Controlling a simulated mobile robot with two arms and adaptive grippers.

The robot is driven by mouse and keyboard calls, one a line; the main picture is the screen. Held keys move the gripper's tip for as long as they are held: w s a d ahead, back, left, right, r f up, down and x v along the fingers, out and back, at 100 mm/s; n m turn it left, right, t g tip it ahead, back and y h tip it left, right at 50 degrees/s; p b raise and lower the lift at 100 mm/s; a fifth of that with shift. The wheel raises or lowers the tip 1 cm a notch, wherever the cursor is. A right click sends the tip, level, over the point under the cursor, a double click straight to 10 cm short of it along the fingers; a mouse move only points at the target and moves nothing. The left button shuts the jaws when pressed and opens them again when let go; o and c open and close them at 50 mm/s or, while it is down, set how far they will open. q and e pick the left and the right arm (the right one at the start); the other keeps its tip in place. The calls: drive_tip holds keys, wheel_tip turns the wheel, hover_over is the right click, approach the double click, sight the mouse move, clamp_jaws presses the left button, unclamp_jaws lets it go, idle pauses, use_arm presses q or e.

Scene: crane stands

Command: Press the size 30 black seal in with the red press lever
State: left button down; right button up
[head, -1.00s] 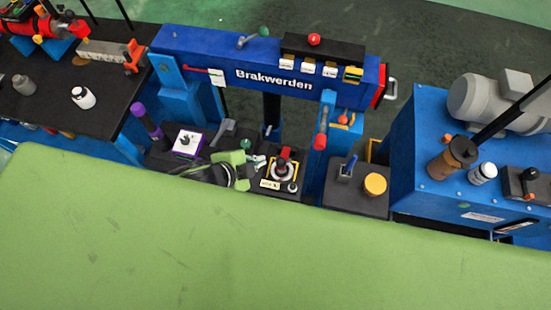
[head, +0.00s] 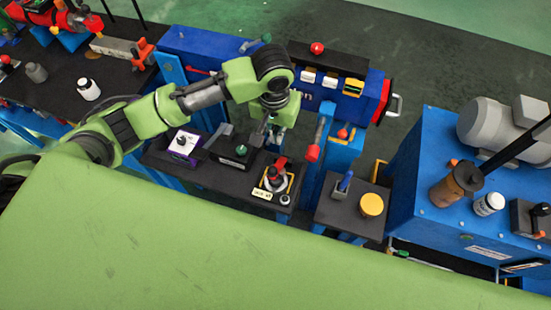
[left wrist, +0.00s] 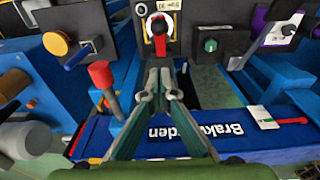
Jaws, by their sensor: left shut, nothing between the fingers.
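A red-ended lever (head: 313,152) stands on the blue machine, right of my left gripper; its red grip (left wrist: 101,75) shows left of the fingers in the left wrist view. A pale round seat with a red-and-black piece (head: 273,180) sits on the black bench; it also shows beyond the fingertips in the left wrist view (left wrist: 159,27). I cannot make out a size 30 black seal for certain. My left gripper (head: 269,135) is shut and empty above the bench, apart from the lever; its fingers (left wrist: 158,85) point towards the seat. My right gripper is out of view.
The blue Brakwerden beam (head: 195,50) lies behind my left arm. A purple-edged box (head: 183,141) and a green-knob box (head: 235,155) stand on the bench. A yellow round button (head: 371,204) and a blue stick (head: 346,181) stand to the right.

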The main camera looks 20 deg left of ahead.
use_arm(q)
drive_tip(key=f, duration=0.3)
drive_tip(key=f+p, duration=0.1)
drive_tip(key=f, duration=0.2)
drive_tip(key=s+f, duration=0.1)
drive_tip(key=f, duration=0.2)
drive_tip(key=shift+f+p, duration=0.1)
drive_tip(key=shift+p, duration=0.3)
drive_tip(key=shift+s+f, duration=0.4)
drive_tip(key=shift+f, duration=0.2)
drive_tip(key=shift+f, duration=0.1)
